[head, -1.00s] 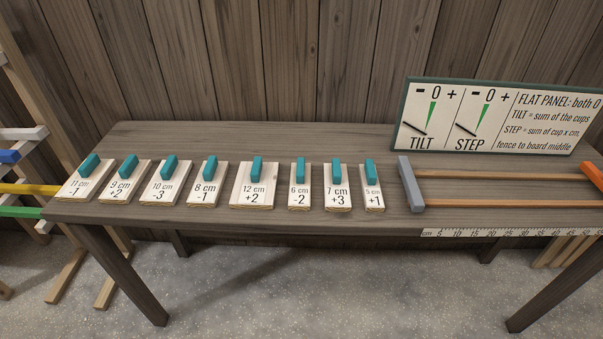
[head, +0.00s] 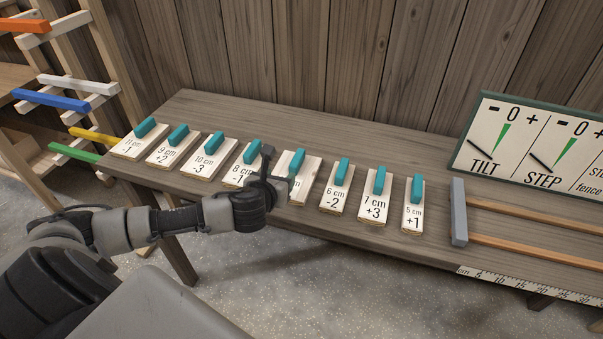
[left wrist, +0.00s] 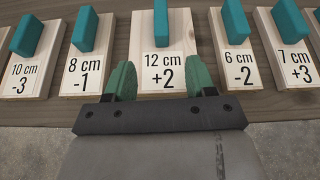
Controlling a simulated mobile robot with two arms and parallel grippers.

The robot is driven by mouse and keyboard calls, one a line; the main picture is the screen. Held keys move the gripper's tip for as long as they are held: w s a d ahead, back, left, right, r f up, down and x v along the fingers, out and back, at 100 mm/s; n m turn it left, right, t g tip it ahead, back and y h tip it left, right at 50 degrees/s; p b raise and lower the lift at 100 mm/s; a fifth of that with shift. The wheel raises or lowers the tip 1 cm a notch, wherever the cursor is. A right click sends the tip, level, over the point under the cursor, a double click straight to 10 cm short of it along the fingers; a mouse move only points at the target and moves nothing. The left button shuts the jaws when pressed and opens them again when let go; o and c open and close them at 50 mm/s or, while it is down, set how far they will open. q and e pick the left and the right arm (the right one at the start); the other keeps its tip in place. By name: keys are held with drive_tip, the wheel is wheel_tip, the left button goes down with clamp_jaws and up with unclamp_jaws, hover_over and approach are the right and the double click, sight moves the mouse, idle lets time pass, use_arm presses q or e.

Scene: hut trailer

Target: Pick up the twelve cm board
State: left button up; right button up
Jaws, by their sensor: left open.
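The 12 cm board (head: 308,180) is a pale wooden plate with an upright teal handle, lying in a row of boards on the table; my left gripper partly hides it in the head view. In the left wrist view the 12 cm board (left wrist: 183,46) is in the middle, labelled "12 cm +2", with its teal handle (left wrist: 160,22) beyond my fingers. My left gripper (head: 276,168) is open and empty at the board's near end. In the left wrist view its green-padded fingers (left wrist: 161,82) are either side of the label. My right gripper is out of view.
The 8 cm board (left wrist: 92,63) and 6 cm board (left wrist: 235,58) flank it closely. Other handled boards continue the row on the table (head: 215,105). A grey-ended rail frame (head: 459,212) and a TILT/STEP sign (head: 530,140) are at right. A rack with coloured bars stands left.

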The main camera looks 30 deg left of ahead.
sight(292, 167)
use_arm(q)
drive_tip(key=shift+w+a+m, duration=0.25)
drive_tip(key=shift+w+m, duration=0.05)
drive_tip(key=shift+w, duration=0.15)
drive_tip(key=x, duration=0.4)
drive_tip(key=shift+w, duration=0.3)
drive_tip(key=shift+s+d+f+p+x, duration=0.1)
drive_tip(key=shift+f+p+x, duration=0.1)
drive_tip(key=shift+x, duration=0.75)
drive_tip(key=shift+s+d+f+p+x, duration=0.1)
drive_tip(key=shift+f+x, duration=0.1)
drive_tip(key=shift+x, duration=0.75)
drive_tip(key=shift+f+p+x, duration=0.15)
drive_tip(key=shift+f+x, duration=0.05)
drive_tip(key=shift+x, duration=0.75)
clamp_jaws()
